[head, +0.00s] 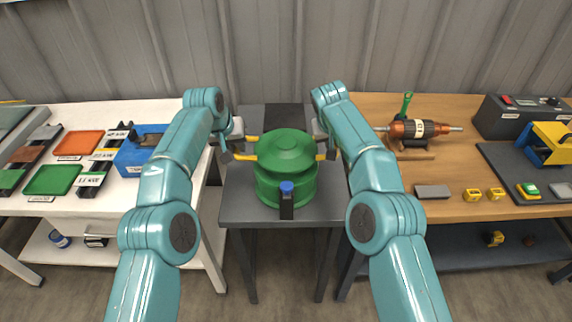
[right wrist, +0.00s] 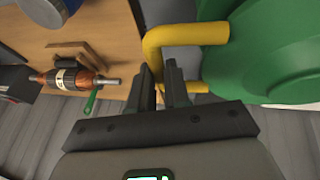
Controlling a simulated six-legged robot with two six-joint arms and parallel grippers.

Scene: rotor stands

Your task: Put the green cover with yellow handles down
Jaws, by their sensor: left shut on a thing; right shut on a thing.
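The green cover (head: 286,148) with yellow handles is in the middle of the head view, above the grey stand (head: 235,205). A wider green band shows below its domed top; whether it touches the stand is hard to tell. My left gripper (head: 240,149) is shut on the left yellow handle. My right gripper (head: 328,147) is shut on the right yellow handle. In the right wrist view the bent yellow handle (right wrist: 190,34) runs down to the fingers (right wrist: 168,84), beside the green cover (right wrist: 275,50).
A black post with a blue top (head: 287,200) stands in front of the cover. The right wooden bench (head: 450,160) carries a copper rotor (head: 413,129) and several small yellow items. The left white bench (head: 110,190) carries coloured trays and a blue box (head: 135,155).

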